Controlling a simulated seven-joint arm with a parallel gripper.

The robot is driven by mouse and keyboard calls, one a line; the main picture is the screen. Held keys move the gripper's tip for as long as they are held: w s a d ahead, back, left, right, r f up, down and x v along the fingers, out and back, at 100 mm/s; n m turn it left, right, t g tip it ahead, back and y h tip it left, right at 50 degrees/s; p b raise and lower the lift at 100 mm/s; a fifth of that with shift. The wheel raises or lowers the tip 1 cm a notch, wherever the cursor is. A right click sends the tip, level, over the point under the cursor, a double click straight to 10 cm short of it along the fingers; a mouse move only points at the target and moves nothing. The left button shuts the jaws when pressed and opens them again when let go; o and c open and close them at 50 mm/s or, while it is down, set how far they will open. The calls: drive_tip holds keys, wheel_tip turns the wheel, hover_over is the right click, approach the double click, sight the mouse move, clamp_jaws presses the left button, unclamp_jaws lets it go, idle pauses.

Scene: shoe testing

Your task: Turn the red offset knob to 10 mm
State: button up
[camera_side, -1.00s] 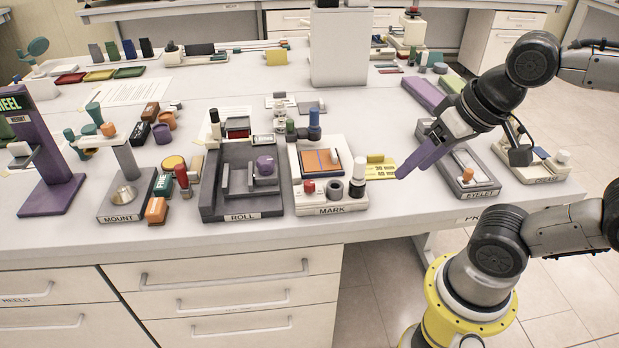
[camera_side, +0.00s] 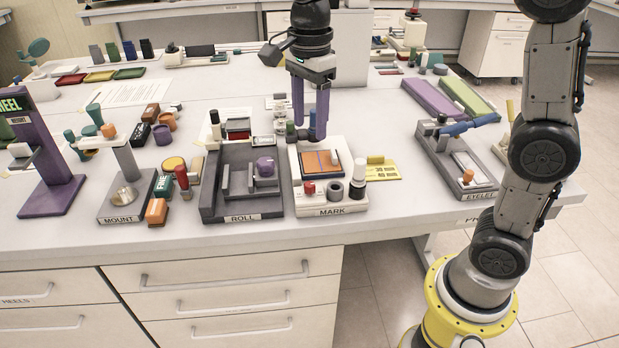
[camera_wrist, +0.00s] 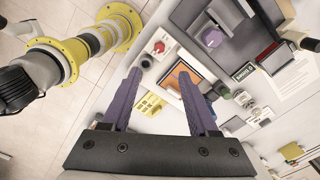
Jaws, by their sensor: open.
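A small red knob (camera_side: 309,188) sits at the front left of the white MARK station (camera_side: 334,211). In the wrist view the red knob (camera_wrist: 158,47) shows beyond the fingertips, clear of them. Any scale or setting on it is too small to read. My gripper (camera_side: 309,130) has purple fingers pointing down over the back part of the MARK station, behind the red knob. In the wrist view my gripper (camera_wrist: 160,76) is open, with nothing between its fingers. The orange pad (camera_side: 322,162) lies just in front of the fingers.
A black post (camera_side: 335,189) and a white-topped dark cylinder (camera_side: 357,179) stand right of the red knob. The ROLL station with its purple knob (camera_side: 265,166) is close on the left. A yellow card (camera_side: 382,173) lies right. The EYELET station (camera_side: 460,172) is farther right.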

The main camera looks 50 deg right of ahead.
sight(309, 184)
wheel_tip(309, 184, down, 14)
idle(0.6)
clamp_jaws()
